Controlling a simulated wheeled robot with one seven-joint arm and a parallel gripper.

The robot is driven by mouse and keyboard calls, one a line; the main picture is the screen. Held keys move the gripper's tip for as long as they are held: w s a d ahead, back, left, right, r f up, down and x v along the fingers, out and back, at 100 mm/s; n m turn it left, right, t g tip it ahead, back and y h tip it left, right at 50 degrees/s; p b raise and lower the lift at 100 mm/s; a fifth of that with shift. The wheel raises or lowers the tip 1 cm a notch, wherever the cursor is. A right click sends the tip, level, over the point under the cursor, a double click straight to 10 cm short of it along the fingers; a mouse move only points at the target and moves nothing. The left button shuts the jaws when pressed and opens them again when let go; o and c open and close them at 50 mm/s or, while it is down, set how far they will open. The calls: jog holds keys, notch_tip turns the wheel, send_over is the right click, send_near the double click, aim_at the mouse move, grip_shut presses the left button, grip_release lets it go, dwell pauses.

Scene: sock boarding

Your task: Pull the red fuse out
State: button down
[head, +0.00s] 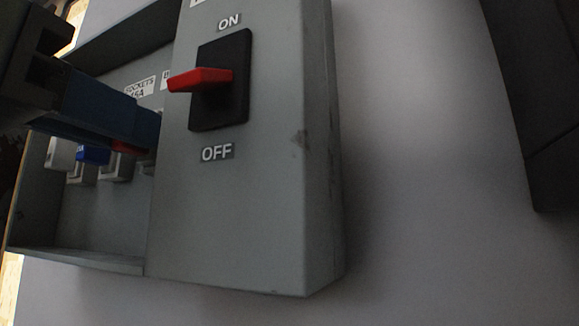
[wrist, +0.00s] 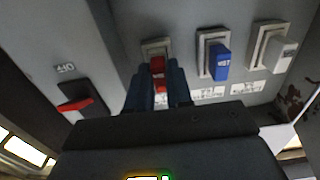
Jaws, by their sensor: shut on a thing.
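The red fuse (wrist: 158,66) is between the two blue fingers of my gripper (wrist: 157,84) in the wrist view. The fingers are shut on its sides. Its pale holder (wrist: 155,45) is directly behind it on the grey panel; I cannot tell how deep the fuse sits in it. In the head view my gripper (head: 146,128) reaches in from the left, and a sliver of the red fuse (head: 127,148) shows below the fingers. The rest of it is hidden.
A blue fuse (wrist: 219,64) and a white fuse (wrist: 279,53) stand in neighbouring holders. The grey switch box (head: 245,215) with a red lever (head: 200,79) juts out just right of my gripper. A raised wall of the enclosure (head: 75,258) runs below the fuses.

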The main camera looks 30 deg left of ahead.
jog(key=shift+s, duration=0.4)
jog(key=shift+s+d, duration=0.2)
jog(key=shift+s, duration=1.55)
jog(key=s+d, duration=0.2)
jog(key=s, duration=1.7)
jog(key=shift+s+d, duration=0.15)
jog(key=shift+s, duration=0.2)
